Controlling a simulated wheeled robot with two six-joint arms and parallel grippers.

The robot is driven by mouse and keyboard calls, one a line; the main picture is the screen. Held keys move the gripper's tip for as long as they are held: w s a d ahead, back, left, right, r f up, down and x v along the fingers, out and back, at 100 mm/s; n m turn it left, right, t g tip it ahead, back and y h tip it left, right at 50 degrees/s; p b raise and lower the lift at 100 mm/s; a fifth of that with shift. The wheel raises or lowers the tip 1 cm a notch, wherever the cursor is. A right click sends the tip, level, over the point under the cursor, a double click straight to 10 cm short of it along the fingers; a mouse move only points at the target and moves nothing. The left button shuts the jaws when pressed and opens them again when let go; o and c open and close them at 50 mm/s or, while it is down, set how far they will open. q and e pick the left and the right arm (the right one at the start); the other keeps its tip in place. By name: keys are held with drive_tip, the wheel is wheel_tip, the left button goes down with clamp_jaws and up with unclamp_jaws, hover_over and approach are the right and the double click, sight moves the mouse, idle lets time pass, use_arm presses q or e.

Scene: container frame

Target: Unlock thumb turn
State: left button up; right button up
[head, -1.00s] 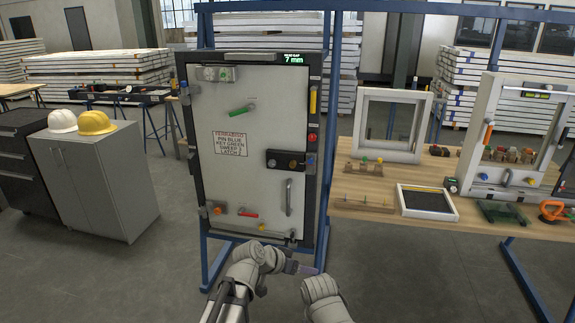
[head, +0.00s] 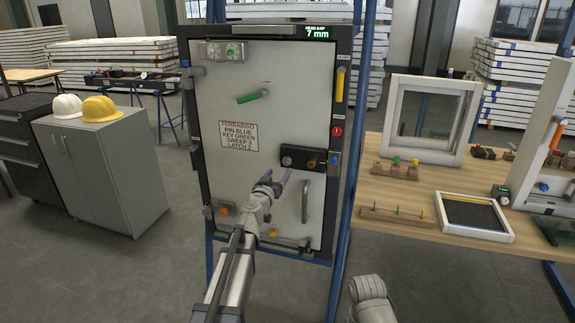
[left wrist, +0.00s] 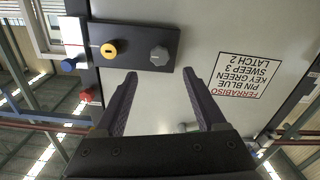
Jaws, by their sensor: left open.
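The panel door (head: 228,190) stands upright in a dark frame. A black lock plate (head: 302,151) sits on its right half. The plate carries a grey faceted thumb turn (head: 287,160). In the left wrist view, which is upside down, the thumb turn (left wrist: 159,55) sits beside a yellow round part (left wrist: 109,49) on the plate. My left gripper (head: 277,178) is open and empty, just below the thumb turn in the head view. In the left wrist view its fingertips (left wrist: 160,76) straddle the line to the thumb turn, apparently short of it. My right gripper is out of sight.
A grey pull handle (head: 305,201) is right of my left gripper. A green lever (head: 252,97) and a printed sign (head: 238,136) are higher on the door. A wooden workbench (head: 385,190) with small parts stands right; a grey cabinet (head: 120,180) stands left.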

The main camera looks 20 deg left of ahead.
sight(286, 163)
use_arm(q)
drive_tip(key=w, duration=0.7)
drive_tip(key=shift+w+d, duration=0.15)
drive_tip(key=shift+w, duration=0.2)
drive_tip(key=shift+s, duration=0.1)
clamp_jaws()
